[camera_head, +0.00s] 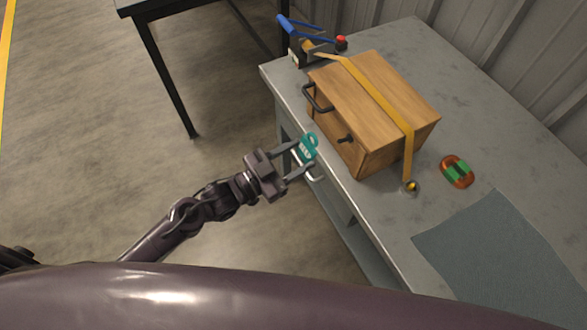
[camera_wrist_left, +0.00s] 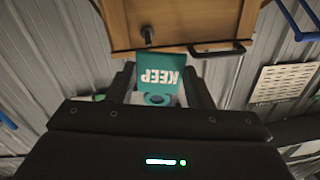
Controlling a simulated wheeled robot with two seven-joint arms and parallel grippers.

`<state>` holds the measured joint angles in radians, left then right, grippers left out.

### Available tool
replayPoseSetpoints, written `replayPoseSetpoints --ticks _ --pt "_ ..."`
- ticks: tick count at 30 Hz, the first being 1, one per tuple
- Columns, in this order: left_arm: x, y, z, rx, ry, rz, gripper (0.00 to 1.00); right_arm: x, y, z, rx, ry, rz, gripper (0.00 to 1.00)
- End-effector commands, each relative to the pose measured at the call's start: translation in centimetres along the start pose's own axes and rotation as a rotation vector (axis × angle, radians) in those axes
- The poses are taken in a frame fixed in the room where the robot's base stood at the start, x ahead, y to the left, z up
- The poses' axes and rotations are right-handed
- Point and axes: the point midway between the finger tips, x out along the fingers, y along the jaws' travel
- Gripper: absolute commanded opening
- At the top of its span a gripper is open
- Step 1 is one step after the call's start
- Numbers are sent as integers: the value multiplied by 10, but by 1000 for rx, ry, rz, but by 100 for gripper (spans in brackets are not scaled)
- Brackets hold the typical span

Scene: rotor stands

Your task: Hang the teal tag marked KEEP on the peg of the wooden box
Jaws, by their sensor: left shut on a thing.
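The teal tag (camera_head: 307,150) is between the fingers of my left gripper (camera_head: 304,158), which is shut on it in front of the bench edge. In the left wrist view the tag (camera_wrist_left: 158,78) shows KEEP upside down. The wooden box (camera_head: 375,98) stands on the grey bench with a yellow strap over it. Its dark peg (camera_head: 345,139) sticks out of the front face, to the right of the tag and apart from it. In the left wrist view the peg (camera_wrist_left: 147,35) appears just above the tag. My right gripper is out of view.
A dark handle (camera_head: 316,98) juts from the box front, left of the peg. A blue-handled clamp (camera_head: 300,42) stands behind the box. An orange and green item (camera_head: 457,171) and a grey mat (camera_head: 490,250) lie on the bench (camera_head: 400,215). A drawer handle is below the bench edge.

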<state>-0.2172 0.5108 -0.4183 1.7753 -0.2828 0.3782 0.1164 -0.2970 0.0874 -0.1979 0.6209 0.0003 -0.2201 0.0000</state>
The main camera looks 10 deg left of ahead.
Motion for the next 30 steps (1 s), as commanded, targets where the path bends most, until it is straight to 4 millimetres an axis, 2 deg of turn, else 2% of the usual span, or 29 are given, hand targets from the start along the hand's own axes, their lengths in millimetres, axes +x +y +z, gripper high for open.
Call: replayPoseSetpoints --ticks 1,6,14,19,30 --pt "2 0 19 12 0 47 34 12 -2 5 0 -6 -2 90" --pt "4 0 37 26 0 129 34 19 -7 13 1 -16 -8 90" --pt "14 2 41 25 1 138 34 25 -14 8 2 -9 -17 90" --pt "26 3 44 26 3 137 34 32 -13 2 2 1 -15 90" --pt "51 7 51 25 3 137 34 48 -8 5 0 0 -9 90"
